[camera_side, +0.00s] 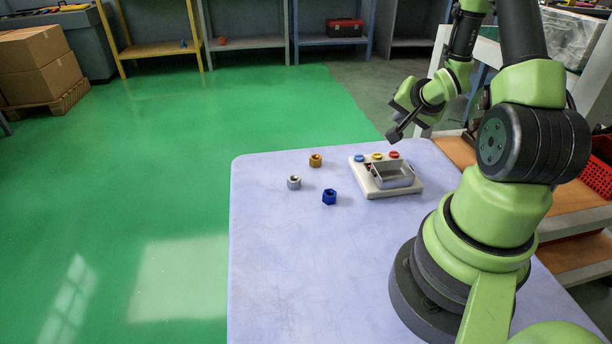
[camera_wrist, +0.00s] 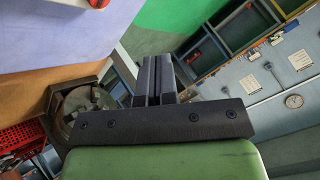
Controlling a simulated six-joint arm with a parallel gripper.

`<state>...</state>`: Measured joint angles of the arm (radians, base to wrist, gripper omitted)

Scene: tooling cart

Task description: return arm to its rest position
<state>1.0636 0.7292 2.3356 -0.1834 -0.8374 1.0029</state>
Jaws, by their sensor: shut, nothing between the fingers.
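My green arm stands at the right of the cart top in the side view. My gripper (camera_side: 394,134) hangs above the back edge of the cart, beyond the white tray unit, touching nothing. In the wrist view my gripper (camera_wrist: 154,60) has its two dark fingers together, with nothing between them. The wrist view looks past the cart top to the floor and far wall.
The pale cart top (camera_side: 290,270) holds a brass nut (camera_side: 316,160), a silver nut (camera_side: 294,182) and a blue nut (camera_side: 329,197). A white unit (camera_side: 372,190) carries a metal tray (camera_side: 393,174) and coloured knobs. A red crate (camera_side: 598,178) is at the right. The front left is clear.

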